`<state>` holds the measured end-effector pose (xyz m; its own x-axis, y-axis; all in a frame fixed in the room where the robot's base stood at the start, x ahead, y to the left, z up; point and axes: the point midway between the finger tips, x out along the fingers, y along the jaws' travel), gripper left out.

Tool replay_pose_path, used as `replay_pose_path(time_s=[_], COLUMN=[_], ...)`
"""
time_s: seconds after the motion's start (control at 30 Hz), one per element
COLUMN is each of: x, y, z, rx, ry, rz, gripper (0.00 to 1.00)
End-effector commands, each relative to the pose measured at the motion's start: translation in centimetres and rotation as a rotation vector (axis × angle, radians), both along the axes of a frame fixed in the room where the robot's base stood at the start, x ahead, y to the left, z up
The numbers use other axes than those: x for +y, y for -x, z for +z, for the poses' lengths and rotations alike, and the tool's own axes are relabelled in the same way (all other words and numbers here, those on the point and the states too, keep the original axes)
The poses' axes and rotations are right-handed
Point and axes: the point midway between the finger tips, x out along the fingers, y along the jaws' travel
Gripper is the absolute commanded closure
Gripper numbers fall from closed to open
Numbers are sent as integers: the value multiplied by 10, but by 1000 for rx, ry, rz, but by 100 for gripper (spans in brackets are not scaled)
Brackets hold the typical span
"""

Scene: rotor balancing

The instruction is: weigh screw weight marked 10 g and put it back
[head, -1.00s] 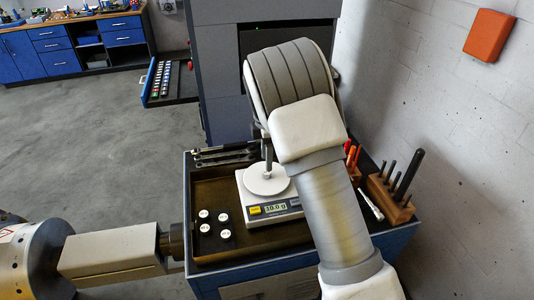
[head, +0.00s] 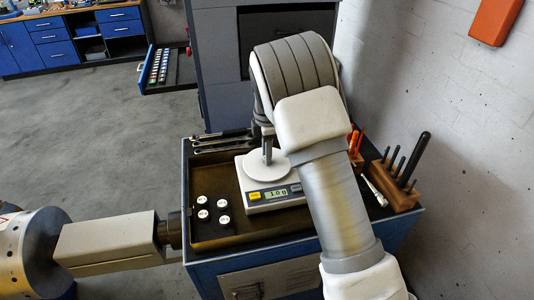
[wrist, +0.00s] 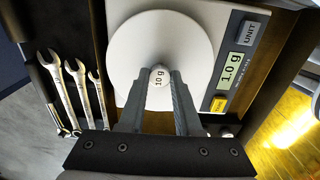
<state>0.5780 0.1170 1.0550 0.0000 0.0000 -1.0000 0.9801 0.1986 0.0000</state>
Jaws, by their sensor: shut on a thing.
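The screw weight marked 10 g (wrist: 159,77) is between the fingertips of my gripper (wrist: 160,86) in the wrist view, label facing the camera. My gripper (head: 267,151) is shut on it, over the round white pan (head: 265,170) of the scale. In the wrist view the pan (wrist: 126,52) lies right behind the weight. I cannot tell whether the weight touches the pan. The scale's display (wrist: 232,68) reads 1.0 g. In the head view the weight itself is too small to make out at the fingertips.
Several white-topped weights (head: 223,203) stand in the tray (head: 215,177) left of the scale. Wrenches (wrist: 76,85) lie along the tray's far edge. A wooden block with dark-handled tools (head: 398,192) stands at the right. My arm covers part of the cart's right side.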

Motion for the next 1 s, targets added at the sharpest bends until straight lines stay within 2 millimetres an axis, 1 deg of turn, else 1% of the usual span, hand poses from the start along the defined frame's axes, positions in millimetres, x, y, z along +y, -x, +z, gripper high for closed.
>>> replay_pose_path(time_s=[0.37, 0.47, 0.7, 0.8, 1.0], x=[0, 0, 0, 0, 0], y=[0, 0, -1, 0, 0], z=[2, 10, 39, 49, 50], rx=[-1, -1, -2, -1, 0], ry=[0, -1, 0, -1, 0], rz=[0, 0, 0, 0, 0], gripper=[100, 100, 100, 100, 100])
